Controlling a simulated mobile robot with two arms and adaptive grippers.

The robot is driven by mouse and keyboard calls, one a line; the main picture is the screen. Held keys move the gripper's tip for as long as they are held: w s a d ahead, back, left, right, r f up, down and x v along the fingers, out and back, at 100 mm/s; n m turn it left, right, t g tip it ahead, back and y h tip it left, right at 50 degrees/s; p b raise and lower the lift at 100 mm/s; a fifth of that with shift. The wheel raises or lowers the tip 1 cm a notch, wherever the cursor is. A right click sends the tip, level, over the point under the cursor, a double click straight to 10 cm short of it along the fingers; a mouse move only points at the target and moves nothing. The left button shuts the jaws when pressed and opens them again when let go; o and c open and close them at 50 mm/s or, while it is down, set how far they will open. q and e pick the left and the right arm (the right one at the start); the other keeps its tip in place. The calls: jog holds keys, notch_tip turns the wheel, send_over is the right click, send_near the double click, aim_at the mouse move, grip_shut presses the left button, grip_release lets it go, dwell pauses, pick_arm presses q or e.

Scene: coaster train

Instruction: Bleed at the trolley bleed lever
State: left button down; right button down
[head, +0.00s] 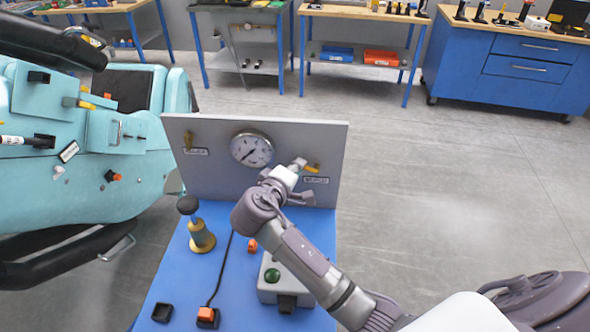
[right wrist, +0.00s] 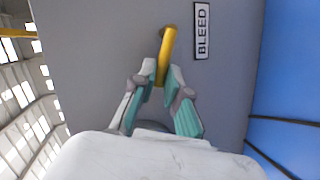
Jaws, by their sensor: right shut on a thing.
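The yellow bleed lever (head: 312,169) is on the right part of the upright grey panel (head: 325,145) of the trolley, just above a small label. In the right wrist view, the lever (right wrist: 169,42) stands beside a plate reading BLEED (right wrist: 202,30). My right gripper (head: 300,168) reaches up to the panel and is shut on the lever. Its fingertips (right wrist: 162,76) lie on both sides of the lever's near end and hide part of it. A round gauge (head: 252,149) sits left of my gripper. My left gripper is not in view.
The blue trolley top (head: 190,275) carries a dark-knobbed brass post (head: 200,235), a grey box with a green button (head: 272,275) and orange switches (head: 206,315). Another lever (head: 188,140) is at the panel's left. A teal coaster car (head: 90,190) stands left. Floor right is clear.

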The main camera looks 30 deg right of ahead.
jog(key=m, duration=0.1)
jog(key=r+y, duration=0.1)
jog(key=m+p, duration=0.1)
jog(key=shift+s+d+r+m+t+y, duration=0.3)
jog(key=shift+d+y, duration=0.1)
jog(key=shift+s+d+r+m+t+y+p, duration=0.25)
jog(key=shift+d+m+y+p, duration=0.15)
jog(key=shift+m, duration=0.2)
jog(key=shift+s+d+r+m+t+y+p, duration=0.2)
jog(key=shift+r+m+y+p, duration=0.1)
jog(key=shift+m+y, duration=0.25)
jog(key=shift+s+d+r+m+t+y+p, duration=0.15)
jog(key=shift+d+m+t+y+p, duration=0.1)
jog(key=shift+m, duration=0.2)
jog(key=shift+s+d+r+m+t+y+p, duration=0.1)
jog(key=shift+d+m+y+p, duration=0.15)
jog(key=shift+m, duration=0.15)
jog(key=shift+s+d+m+t+y+p, duration=0.3)
jog(key=shift+d+m+y, duration=0.1)
jog(key=shift+m, duration=0.25)
jog(key=shift+s+d+m+t+y+p, duration=0.2)
jog(key=shift+d+m+t+y, duration=0.15)
jog(key=shift+m, duration=0.3)
jog(key=shift+f, duration=0.1)
jog(key=c, duration=1.2)
grip_release()
